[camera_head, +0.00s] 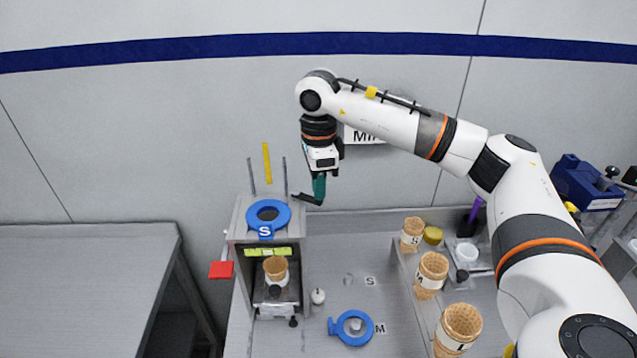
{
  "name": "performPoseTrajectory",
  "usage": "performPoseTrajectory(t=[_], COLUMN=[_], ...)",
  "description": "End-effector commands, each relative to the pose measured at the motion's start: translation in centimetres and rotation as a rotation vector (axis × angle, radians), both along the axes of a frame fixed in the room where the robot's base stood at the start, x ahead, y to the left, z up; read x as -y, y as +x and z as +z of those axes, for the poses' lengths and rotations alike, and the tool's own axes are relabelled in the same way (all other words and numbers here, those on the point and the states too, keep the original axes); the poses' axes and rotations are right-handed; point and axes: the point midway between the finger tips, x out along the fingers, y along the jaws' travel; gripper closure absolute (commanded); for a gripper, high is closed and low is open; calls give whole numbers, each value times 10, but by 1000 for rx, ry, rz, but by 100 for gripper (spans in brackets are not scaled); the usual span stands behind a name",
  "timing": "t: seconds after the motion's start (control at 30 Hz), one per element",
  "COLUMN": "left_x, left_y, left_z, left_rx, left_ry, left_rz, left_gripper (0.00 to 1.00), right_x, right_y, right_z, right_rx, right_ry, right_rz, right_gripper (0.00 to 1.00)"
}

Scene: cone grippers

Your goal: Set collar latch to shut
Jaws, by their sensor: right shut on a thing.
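A grey stand (240,222) carries a blue collar ring (284,215) marked S on its top. A small dark lever-like piece (302,197) shows just behind and right of the ring; I cannot tell for sure that it is the collar latch. My right gripper (319,192) points down at the stand's back right corner. Its teal fingers are shut on the dark piece, though the contact is small and partly hidden. A waffle cone (276,267) sits in the stand below the ring. My left gripper is not in view.
A red flag-like piece (221,270) juts from the stand's left side. Thin rods and a yellow strip (267,163) rise behind the ring. Another blue ring (337,329) lies on the tray near mark M. Cones (431,274) stand in a rack right. The left table (80,275) is bare.

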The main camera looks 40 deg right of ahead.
Motion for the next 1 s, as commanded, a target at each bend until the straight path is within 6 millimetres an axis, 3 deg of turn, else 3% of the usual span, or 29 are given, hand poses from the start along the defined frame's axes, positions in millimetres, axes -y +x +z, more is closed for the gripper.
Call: performPoseTrajectory(t=[0.43, 1.0], left_x=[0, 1], left_y=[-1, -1], left_z=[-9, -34], left_rx=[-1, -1], left_ry=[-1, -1], left_rz=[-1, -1], left_gripper=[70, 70], right_x=[-7, -34], right_y=[-2, -6], right_z=[-1, 0], right_rx=[3, 5], right_ry=[2, 4], right_rz=[-122, -638], right_gripper=[100, 100])
